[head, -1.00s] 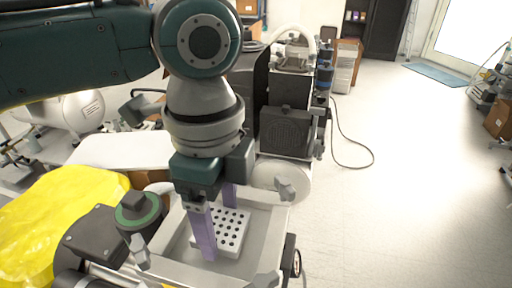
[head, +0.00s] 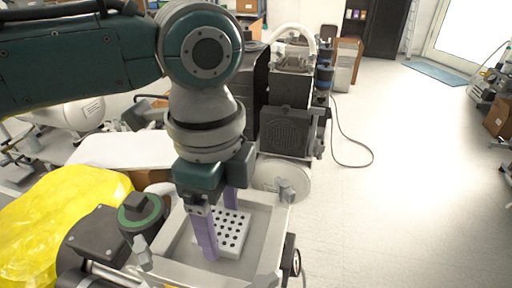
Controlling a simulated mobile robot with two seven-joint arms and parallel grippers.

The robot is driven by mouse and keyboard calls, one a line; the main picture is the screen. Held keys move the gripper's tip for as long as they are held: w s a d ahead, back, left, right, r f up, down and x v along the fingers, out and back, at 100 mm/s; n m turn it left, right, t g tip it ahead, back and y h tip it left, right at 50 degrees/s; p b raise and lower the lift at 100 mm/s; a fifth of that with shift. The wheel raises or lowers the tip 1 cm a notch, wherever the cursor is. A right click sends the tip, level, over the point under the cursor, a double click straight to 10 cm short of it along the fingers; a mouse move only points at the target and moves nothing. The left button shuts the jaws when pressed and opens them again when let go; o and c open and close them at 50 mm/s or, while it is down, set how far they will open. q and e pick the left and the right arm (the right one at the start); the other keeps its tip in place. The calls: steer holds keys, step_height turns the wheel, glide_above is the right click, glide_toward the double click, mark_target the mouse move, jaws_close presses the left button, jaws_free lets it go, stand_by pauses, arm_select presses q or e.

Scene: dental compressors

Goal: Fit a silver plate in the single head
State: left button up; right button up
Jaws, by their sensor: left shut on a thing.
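A light silver plate (head: 232,238) with rows of dark round holes sits low inside an open grey rectangular housing (head: 268,262) at the bottom centre of the head view. It looks about level. My left gripper (head: 221,232) points down over it, with one purple finger at its near left side and the other at its far edge. The gripper is shut on the plate, and the near finger hides part of its left side. I cannot tell whether the plate touches the housing floor. My right gripper is not in view.
A dark motor unit with a green ring (head: 140,212) and a yellow bag (head: 62,215) are to the left. Black compressor equipment (head: 287,130) stands behind. The floor at right (head: 400,200) is clear except for a cable.

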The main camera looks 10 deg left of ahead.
arm_select(q)
steer(key=shift+f+p, duration=0.25)
steer(key=shift+p, duration=0.25)
stand_by(1.0)
steer(key=o, duration=1.4)
steer(key=shift+r, duration=0.1)
step_height(320, 180, up, 7)
steer(key=p, duration=0.8)
